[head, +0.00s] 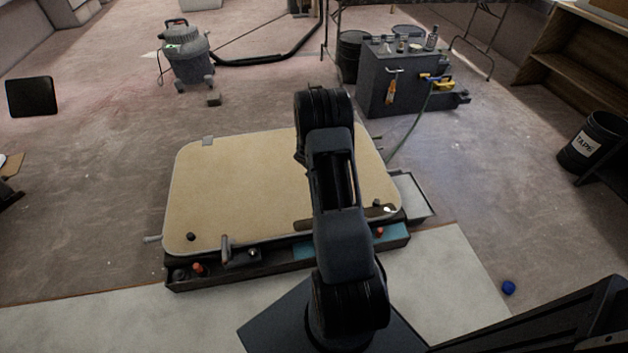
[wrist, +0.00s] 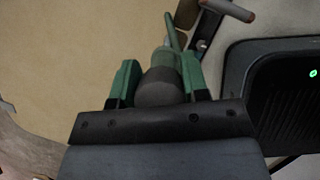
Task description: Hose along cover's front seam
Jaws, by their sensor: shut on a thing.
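The cover (head: 235,185) is a beige, round-cornered panel on a low dark frame. Its front edge runs along a dark tray. In the wrist view the green fingers of my gripper (wrist: 162,80) are shut on a dark rounded piece (wrist: 160,90). A paler tube and a green part stick out beyond it. I cannot tell whether it is a hose end. A beige surface lies beyond the fingers. In the head view my arm hides the gripper and part of the cover. A black hose (head: 275,60) runs on the floor from a grey vacuum (head: 188,52).
The dark front tray (head: 215,280) holds small items. A dark tool cart (head: 395,90) stands behind. A black bin (head: 592,140) is at right. The floor left of the cover is mostly clear.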

